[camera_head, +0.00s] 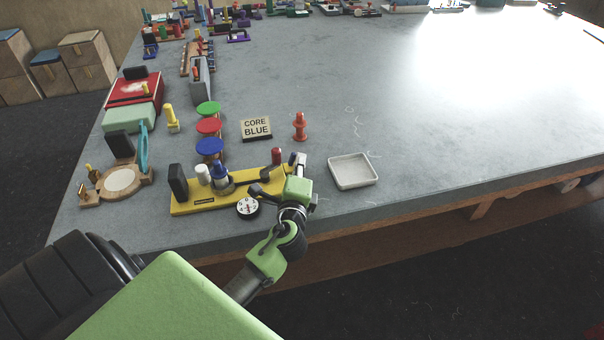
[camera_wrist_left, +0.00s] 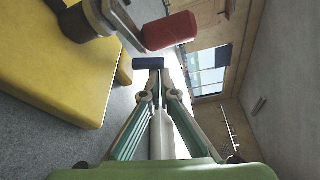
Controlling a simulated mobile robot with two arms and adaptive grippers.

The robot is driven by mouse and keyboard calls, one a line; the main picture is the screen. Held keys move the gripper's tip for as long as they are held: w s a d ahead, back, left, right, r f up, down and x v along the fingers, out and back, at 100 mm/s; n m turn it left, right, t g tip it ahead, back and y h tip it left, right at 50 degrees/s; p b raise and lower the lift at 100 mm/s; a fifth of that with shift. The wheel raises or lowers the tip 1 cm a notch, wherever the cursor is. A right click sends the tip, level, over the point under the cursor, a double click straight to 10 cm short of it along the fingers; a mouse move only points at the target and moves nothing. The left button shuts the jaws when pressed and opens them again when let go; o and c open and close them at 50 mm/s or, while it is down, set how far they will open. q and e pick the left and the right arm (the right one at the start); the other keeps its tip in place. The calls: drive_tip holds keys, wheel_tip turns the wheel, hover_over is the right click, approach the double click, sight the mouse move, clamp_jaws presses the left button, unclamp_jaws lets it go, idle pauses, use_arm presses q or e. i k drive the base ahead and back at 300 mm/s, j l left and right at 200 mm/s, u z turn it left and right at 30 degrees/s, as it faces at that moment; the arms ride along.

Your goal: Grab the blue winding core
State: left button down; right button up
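My right gripper is not in view.
A red handle (camera_head: 276,156) on the machine is close to my left gripper; it also shows in the left wrist view (camera_wrist_left: 170,31). A "CORE BLUE" sign (camera_head: 256,128), red peg (camera_head: 300,126) and white tray (camera_head: 352,171) stand nearby. The table's right side is clear.

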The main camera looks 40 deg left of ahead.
sight(219, 172)
drive_tip(key=k+l, duration=0.75)
